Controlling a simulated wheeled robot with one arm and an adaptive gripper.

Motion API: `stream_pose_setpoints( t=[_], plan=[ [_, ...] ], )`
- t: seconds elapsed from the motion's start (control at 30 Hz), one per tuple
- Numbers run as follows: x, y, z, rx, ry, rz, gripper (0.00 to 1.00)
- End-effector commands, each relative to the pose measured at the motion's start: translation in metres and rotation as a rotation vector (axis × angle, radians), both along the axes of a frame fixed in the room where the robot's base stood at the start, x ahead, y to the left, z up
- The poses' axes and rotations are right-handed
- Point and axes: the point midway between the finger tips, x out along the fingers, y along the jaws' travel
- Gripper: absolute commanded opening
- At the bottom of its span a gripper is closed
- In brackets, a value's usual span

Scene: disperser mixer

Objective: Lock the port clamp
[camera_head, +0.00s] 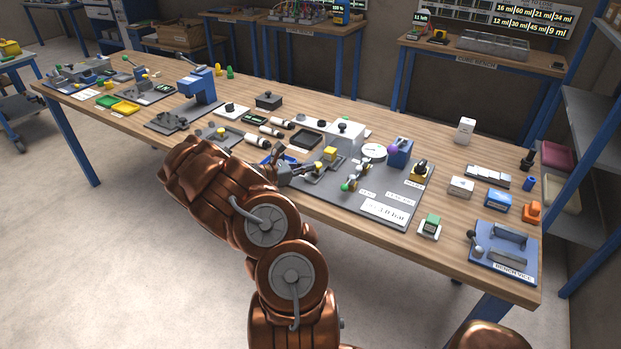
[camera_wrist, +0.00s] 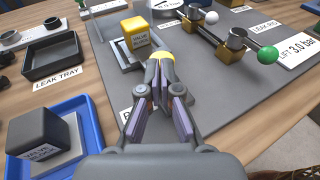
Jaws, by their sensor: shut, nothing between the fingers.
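My gripper (camera_wrist: 160,85) is shut and empty, low over the grey plate in the wrist view. In the head view my gripper (camera_head: 312,168) is at the plate's left part. A small yellow, rounded part (camera_wrist: 169,58) shows just behind the fingertips; whether they touch it is unclear. Beyond and left, a yellow labelled block (camera_wrist: 136,32) sits on a grey bracket (camera_wrist: 122,57). To the right, a metal bar (camera_wrist: 205,31) runs through brass blocks, with a white ball (camera_wrist: 211,17) near it and a green ball (camera_wrist: 267,55) at its near end. I cannot tell which part is the port clamp.
A black leak tray (camera_wrist: 54,58) and a blue tray (camera_wrist: 78,112) holding a dark block (camera_wrist: 38,135) lie left of the plate. A blue block with a purple ball (camera_head: 393,147) stands farther right.

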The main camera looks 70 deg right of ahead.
Motion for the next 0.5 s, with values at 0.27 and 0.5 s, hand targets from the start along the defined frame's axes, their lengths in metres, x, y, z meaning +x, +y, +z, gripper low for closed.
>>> stream_pose_setpoints(
  t=[0.27, 0.5],
  plan=[
    [-0.0008, -0.003, 0.0021, -0.002, 0.002, 0.001, 0.0],
    [0.0025, 0.0034, 0.0044, -0.003, 0.002, 0.001, 0.0]
  ],
)
